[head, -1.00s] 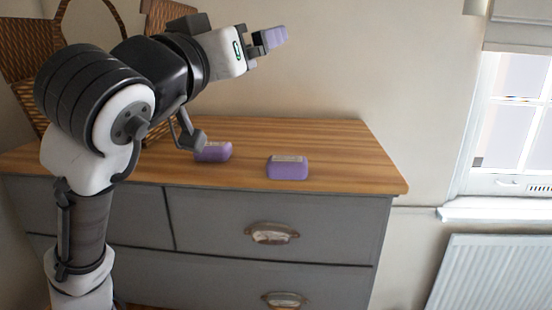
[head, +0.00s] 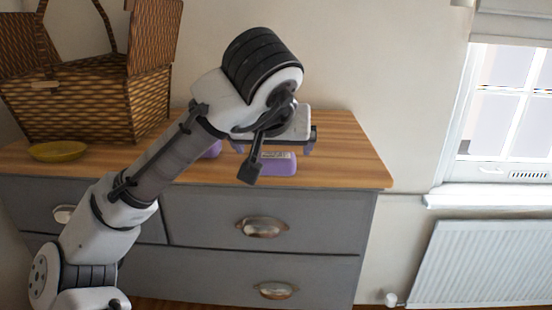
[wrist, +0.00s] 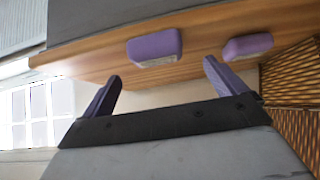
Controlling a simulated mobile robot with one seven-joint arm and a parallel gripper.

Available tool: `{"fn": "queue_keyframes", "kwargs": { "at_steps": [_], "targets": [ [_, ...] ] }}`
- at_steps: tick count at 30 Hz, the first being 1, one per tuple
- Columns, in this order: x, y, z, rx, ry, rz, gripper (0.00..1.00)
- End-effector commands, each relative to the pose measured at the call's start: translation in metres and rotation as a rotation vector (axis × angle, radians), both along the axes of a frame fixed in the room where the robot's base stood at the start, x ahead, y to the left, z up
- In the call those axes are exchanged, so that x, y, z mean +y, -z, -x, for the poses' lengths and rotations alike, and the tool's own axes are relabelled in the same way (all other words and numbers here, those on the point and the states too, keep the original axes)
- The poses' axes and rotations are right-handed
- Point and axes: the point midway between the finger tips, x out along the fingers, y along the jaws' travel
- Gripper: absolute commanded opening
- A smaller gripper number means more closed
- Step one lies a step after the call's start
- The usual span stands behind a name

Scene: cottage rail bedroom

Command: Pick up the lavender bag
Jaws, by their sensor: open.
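Two small purple bags with pale labels lie on the wooden dresser top (head: 345,160). They look alike, and I cannot tell which one is the lavender bag. The right purple bag (head: 278,166) is mostly in view, just below my gripper (head: 273,149). The left purple bag (head: 213,150) is largely hidden behind my arm. In the wrist view the same bags show as the nearer purple bag (wrist: 155,47) and the other purple bag (wrist: 247,46). My gripper (wrist: 162,70) is open and empty, its fingers apart from both bags.
A wicker basket (head: 75,100) with raised lids stands at the dresser's back left. A yellow dish (head: 58,151) sits in front of it. The wall is close behind the dresser. The top's right end is clear. A radiator (head: 480,262) stands below the window on the right.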

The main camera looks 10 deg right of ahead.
Motion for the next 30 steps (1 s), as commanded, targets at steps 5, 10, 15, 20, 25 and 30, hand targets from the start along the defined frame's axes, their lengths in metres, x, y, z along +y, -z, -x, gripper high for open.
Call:
{"fn": "queue_keyframes", "kwargs": {
  "at_steps": [5,10,15,20,25,30],
  "targets": [
    [-0.002,0.007,-0.008,-0.001,0.001,0.0,0.96],
    [-0.008,0.019,-0.021,0.001,0.0,-0.002,0.96],
    [-0.013,0.037,-0.036,0.001,0.0,0.0,0.96],
    [-0.015,0.044,-0.04,-0.002,0.0,0.001,0.96],
    [-0.015,0.044,-0.04,-0.002,0.001,0.0,0.95],
    [-0.015,0.044,-0.04,-0.002,0.001,0.0,0.73]
  ]
}}
